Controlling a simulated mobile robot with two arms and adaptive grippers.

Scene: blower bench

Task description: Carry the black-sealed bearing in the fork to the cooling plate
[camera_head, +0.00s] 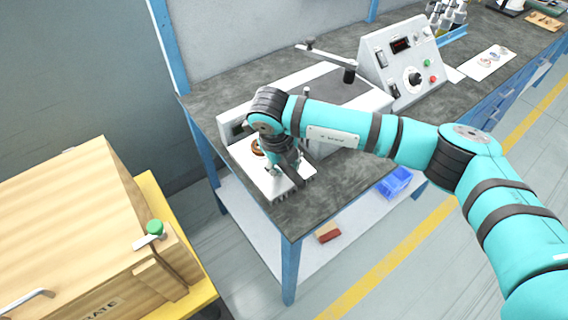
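The gripper covers much of the plate. I cannot tell whether its fingers are open or shut on something. A small brownish ring-like part (257,148) shows just left of the gripper, at the plate's far side; I cannot tell whether it is a bearing. No fork and no black seal can be made out. My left gripper is not in view.
A grey machine with a lever (325,85) stands behind the plate, beside a control box (400,62). A wooden crate (75,215) stands at left, across a floor gap. Papers (488,62) lie far right. A blue bin (395,183) is on the lower shelf.

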